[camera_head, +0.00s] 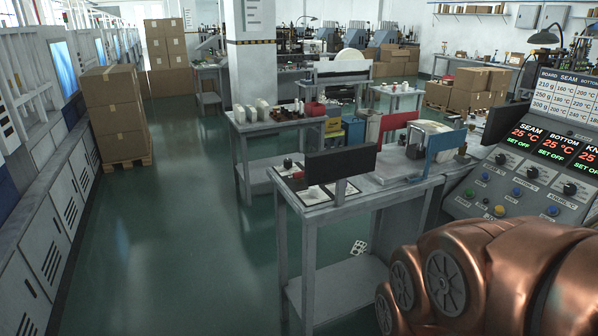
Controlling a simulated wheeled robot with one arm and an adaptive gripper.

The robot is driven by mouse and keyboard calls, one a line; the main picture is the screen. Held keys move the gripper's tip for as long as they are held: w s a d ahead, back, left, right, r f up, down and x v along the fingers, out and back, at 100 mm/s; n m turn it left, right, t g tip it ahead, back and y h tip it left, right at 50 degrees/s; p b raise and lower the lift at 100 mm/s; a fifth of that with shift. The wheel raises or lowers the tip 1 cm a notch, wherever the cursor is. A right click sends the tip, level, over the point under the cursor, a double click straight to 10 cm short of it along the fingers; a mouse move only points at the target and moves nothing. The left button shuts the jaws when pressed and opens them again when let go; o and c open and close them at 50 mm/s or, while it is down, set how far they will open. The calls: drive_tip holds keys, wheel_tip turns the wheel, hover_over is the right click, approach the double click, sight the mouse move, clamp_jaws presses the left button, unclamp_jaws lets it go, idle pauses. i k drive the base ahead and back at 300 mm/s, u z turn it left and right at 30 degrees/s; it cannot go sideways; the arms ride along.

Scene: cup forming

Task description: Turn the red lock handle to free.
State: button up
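I cannot make out a red lock handle in the head view. A grey control panel (533,187) stands at the right, with black knobs, coloured buttons and red displays reading 25 °C over green "SET OFF". Its right side is cut off by the picture edge. Copper-coloured arm links of mine fill the lower right corner, in front of the panel's lower part. My gripper is outside the picture, so its state and its place relative to the handle do not show.
A grey workbench (366,202) with upright black, red and blue boards stands in the middle, close to the panel. A second bench (276,126) is behind it. The green floor between is clear.

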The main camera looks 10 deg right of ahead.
sight(299, 176)
drive_tip(key=u, duration=0.15)
drive_tip(key=i, duration=1.25)
drive_tip(key=u, duration=0.5)
